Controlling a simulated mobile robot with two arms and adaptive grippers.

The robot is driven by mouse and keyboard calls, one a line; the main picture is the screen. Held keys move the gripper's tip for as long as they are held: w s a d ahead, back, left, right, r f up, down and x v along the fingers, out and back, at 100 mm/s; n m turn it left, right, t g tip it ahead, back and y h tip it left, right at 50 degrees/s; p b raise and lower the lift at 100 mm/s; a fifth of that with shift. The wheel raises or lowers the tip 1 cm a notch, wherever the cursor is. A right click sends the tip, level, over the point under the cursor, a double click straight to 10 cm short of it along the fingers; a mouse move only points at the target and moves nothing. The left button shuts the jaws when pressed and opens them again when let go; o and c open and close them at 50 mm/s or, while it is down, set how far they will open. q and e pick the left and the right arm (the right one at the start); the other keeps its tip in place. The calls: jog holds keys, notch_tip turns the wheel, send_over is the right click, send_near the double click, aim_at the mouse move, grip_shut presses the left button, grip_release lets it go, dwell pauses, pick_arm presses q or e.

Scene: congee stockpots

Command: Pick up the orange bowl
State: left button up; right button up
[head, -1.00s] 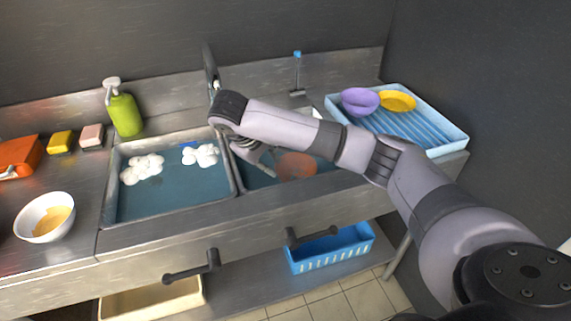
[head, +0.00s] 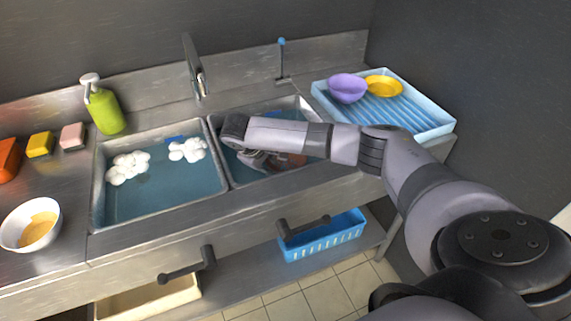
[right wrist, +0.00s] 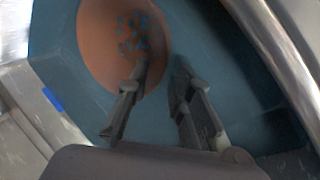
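The orange bowl (head: 296,160) lies in the right sink basin, mostly hidden behind my right arm in the head view. In the right wrist view the bowl (right wrist: 100,40) shows its inside, with small blue-grey specks. My right gripper (head: 268,163) is down in that basin at the bowl's left side. In the right wrist view the right gripper (right wrist: 160,68) is open. One finger overlaps the bowl near its rim, and the other is outside it, over the blue basin. I cannot tell whether either finger touches the bowl. My left gripper is not in view.
The left basin (head: 150,203) holds water and white foam. The metal divider and a faucet (head: 195,75) stand close to my right gripper. A blue rack (head: 400,115) at right holds a purple bowl (head: 347,87) and a yellow bowl (head: 384,85). A white bowl (head: 30,218) stands at left.

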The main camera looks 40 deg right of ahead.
aim_at(285, 163)
jog(key=x, duration=0.5)
jog(key=shift+w+d+p, duration=0.15)
jog(key=shift+p, duration=0.15)
grip_shut()
